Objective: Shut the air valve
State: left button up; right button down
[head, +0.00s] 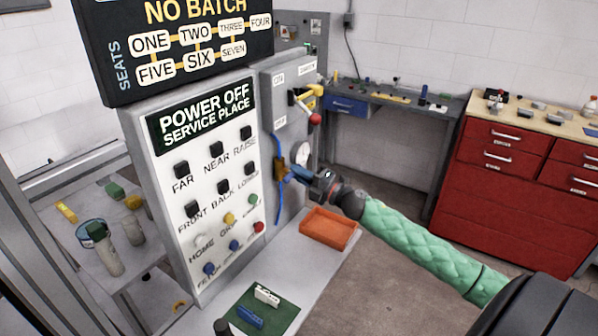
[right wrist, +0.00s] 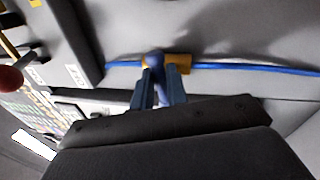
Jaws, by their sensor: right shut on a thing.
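The air valve is an orange-yellow block (head: 281,169) set in a blue hose on the side of the grey cabinet. In the right wrist view the valve body (right wrist: 181,63) sits on the hose, with a blue handle (right wrist: 154,57) standing out from it. My right gripper (head: 292,170) is at the valve. In the right wrist view its two fingers (right wrist: 158,78) are shut on the blue handle. The fingers partly hide the handle, so I cannot tell its exact angle. My left gripper is not in view.
The button panel (head: 212,180) faces left of the valve. A round gauge (head: 301,153) and a red-knobbed lever (head: 314,119) are close by on the cabinet. An orange tray (head: 328,229) lies below my right arm. A green mat (head: 262,312) lies in front.

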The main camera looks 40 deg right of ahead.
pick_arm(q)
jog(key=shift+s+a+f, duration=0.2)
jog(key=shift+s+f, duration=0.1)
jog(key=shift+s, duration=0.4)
pick_arm(e)
jog(key=shift+m+h, duration=0.3)
jog(key=shift+m, duration=0.8)
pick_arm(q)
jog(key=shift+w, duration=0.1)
pick_arm(e)
jog(key=c, duration=1.4)
grip_release()
jog(key=shift+f, duration=0.1)
